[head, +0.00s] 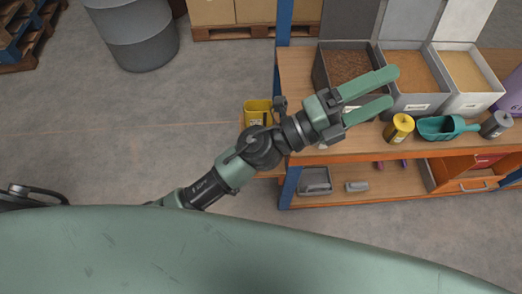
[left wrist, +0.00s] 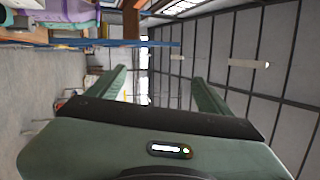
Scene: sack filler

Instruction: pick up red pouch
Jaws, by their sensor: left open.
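A small red item (head: 487,160) shows in the orange drawer unit (head: 475,183) under the bench at the right of the head view. It is partly hidden, and I cannot tell for sure that it is the red pouch. My left gripper (head: 393,87) is open and empty, reaching in over the bench top near the front bins. It lies up and left of the red item in the picture. In the left wrist view my open left gripper (left wrist: 158,78) has nothing between its fingers. My right gripper is not in view.
The wooden bench (head: 360,143) carries lidded bins of grain (head: 407,72), a yellow canister (head: 398,128), a teal scoop (head: 441,127) and a grey canister (head: 496,124). Grey trays (head: 316,180) lie on the lower shelf. A blue post (head: 289,187) stands at the bench's left end.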

